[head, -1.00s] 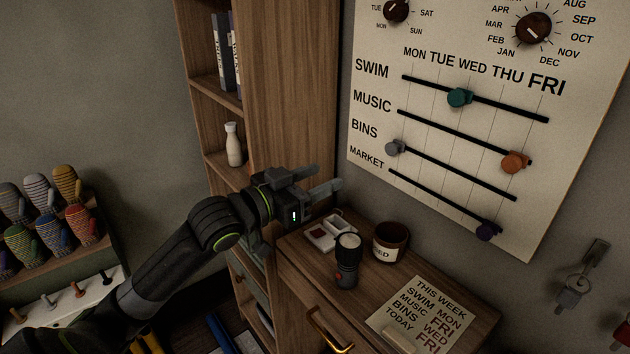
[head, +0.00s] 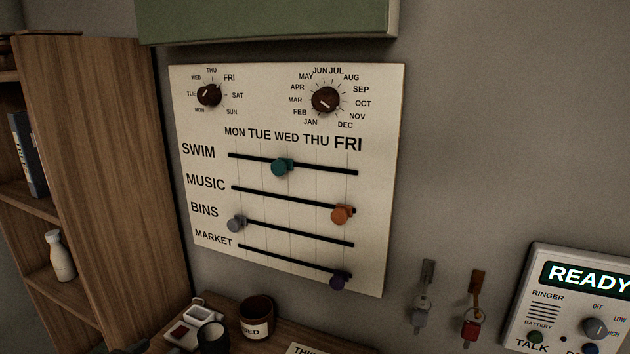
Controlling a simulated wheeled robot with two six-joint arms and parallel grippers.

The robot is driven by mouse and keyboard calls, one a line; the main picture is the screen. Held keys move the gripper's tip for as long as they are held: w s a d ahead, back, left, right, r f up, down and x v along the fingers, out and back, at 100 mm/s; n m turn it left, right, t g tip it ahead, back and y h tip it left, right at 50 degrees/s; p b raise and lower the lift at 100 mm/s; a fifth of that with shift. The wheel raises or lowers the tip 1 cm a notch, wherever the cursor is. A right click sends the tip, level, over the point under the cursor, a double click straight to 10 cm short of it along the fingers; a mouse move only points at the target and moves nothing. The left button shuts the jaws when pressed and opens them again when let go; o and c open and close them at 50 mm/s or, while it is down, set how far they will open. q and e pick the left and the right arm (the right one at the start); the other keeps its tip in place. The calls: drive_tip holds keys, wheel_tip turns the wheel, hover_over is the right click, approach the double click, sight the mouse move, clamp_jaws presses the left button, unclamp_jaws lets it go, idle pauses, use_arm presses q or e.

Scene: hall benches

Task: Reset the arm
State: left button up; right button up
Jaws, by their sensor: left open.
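My left gripper (head: 183,346) barely shows, as a dark shape at the bottom edge in the head view, by the small white tray (head: 203,313) and the dark torch (head: 214,337). Most of its arm is out of the picture. I see nothing held in it. It is well below the wall planner board (head: 215,265) and apart from it. My right gripper is not in view.
The board has a teal slider (head: 282,167), an orange one (head: 342,214), a grey one (head: 237,223) and a purple one (head: 339,281). A bookcase (head: 105,180) is left; hanging keys (head: 471,327) and a panel (head: 540,312) are right.

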use_arm(q)
drive_tip(key=s+a+f+n+g+y, duration=0.15)
drive_tip(key=s+f+g, duration=0.35)
drive_tip(key=s+f, duration=0.65)
drive_tip(key=s+f+n+g+y, duration=0.25)
drive_tip(key=s+f+g, duration=0.4)
drive_tip(key=s, duration=0.75)
wheel_tip(320, 180, down, 26)
drive_tip(key=a+m, duration=0.1)
drive_tip(key=a, duration=0.1)
drive_tip(key=s+d+f+g, duration=0.1)
drive_tip(key=s+f, duration=1.3)
drive_tip(key=f, duration=0.2)
drive_tip(key=shift+s+d+f, duration=0.2)
drive_tip(key=shift+s+d, duration=0.05)
drive_tip(key=shift+d, duration=0.05)
